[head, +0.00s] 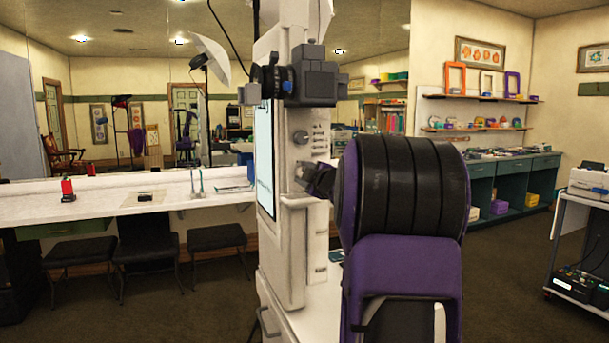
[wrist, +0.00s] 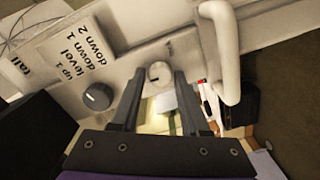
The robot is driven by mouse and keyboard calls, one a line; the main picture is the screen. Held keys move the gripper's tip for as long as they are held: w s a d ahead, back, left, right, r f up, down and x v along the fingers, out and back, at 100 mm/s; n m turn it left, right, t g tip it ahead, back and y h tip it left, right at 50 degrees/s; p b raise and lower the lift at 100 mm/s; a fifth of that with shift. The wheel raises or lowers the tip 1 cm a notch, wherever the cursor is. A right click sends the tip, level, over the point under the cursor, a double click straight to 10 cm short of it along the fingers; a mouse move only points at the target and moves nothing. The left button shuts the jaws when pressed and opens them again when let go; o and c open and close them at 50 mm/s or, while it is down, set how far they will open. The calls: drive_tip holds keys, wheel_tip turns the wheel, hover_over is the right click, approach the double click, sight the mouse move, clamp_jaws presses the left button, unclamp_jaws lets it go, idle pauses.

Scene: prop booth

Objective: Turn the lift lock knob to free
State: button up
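A pale upright unit (head: 283,232) stands in the middle of the head view. In the wrist view its panel carries a dark round knob (wrist: 97,96) beside a printed label (wrist: 72,57) reading "up 1", "level", "down". A smaller pale round knob (wrist: 159,74) shows between the fingertips of my gripper (wrist: 158,80). No lettering on it is readable, so I cannot tell for sure which one is the lift lock knob. My gripper is open, one finger on each side of the pale knob; contact is unclear. In the head view my arm hides most of that area.
A pale curved handle (wrist: 228,60) sticks out just right of the fingers. A camera (head: 318,83) sits high on the unit. A long white counter (head: 110,200) with stools is at left, a cart (head: 585,240) at right. Open floor lies between.

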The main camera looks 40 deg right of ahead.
drive_tip(key=shift+o, duration=1.3)
drive_tip(key=shift+s, duration=0.1)
drive_tip(key=v, duration=1.1)
drive_tip(key=shift+s, duration=0.4)
drive_tip(key=shift+a, duration=0.1)
